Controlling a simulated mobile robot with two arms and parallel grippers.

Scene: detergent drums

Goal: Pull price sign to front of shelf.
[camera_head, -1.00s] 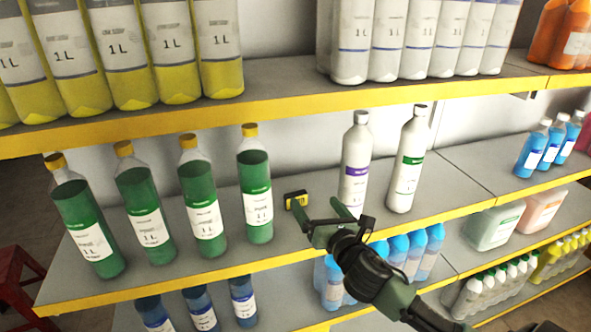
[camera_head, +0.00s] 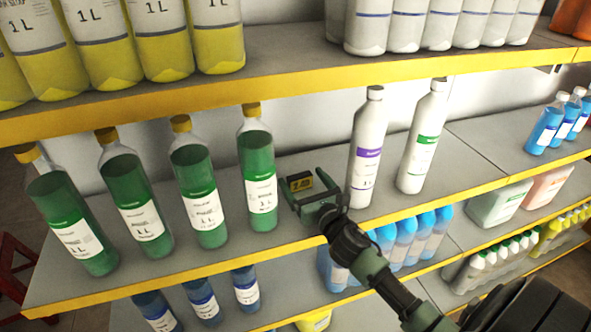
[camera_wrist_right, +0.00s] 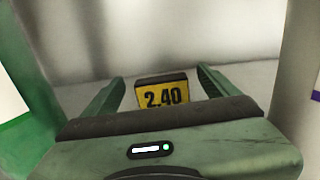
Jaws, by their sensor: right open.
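The price sign (camera_head: 299,181) is a small yellow and black block on the middle shelf (camera_head: 290,228), set back from the front edge between the green bottles and the white bottles. In the right wrist view the sign (camera_wrist_right: 162,92) reads 2.40 and stands between the two fingers. My right gripper (camera_head: 307,184) is open around the sign, with one finger on each side and a visible gap to each. The sign's lower part is hidden behind the gripper body in the wrist view. My left gripper is in neither view.
A green bottle (camera_head: 257,170) stands close left of the gripper, and a white bottle with a purple label (camera_head: 366,150) close right. The upper shelf's yellow edge (camera_head: 300,88) runs above. The shelf in front of the sign is otherwise bare.

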